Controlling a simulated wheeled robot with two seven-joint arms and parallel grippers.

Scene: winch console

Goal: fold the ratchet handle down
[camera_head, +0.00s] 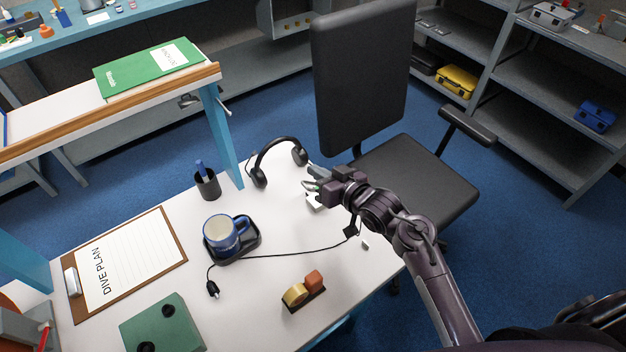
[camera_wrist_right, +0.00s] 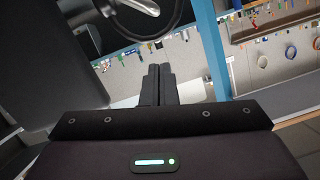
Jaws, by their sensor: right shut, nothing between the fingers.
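My right gripper (camera_head: 313,183) is over the far right part of the white desk, close to the headphones. In the right wrist view its two fingers (camera_wrist_right: 157,86) are together with nothing between them. I cannot make out a ratchet handle for certain. A grey metal part with a lever (camera_head: 190,101) shows under the raised shelf, and a grey block with a red stick (camera_head: 30,326) is cut off at the lower left. A small white thing (camera_head: 315,203) is partly hidden beneath the gripper. My left gripper is not in view.
On the white desk stand headphones (camera_head: 262,157), a pen cup (camera_head: 208,185), a blue mug (camera_head: 221,236), a clipboard (camera_head: 135,262), a green box (camera_head: 160,326) and an orange and yellow piece (camera_head: 303,290). A cable crosses the middle. An office chair (camera_head: 360,80) stands behind.

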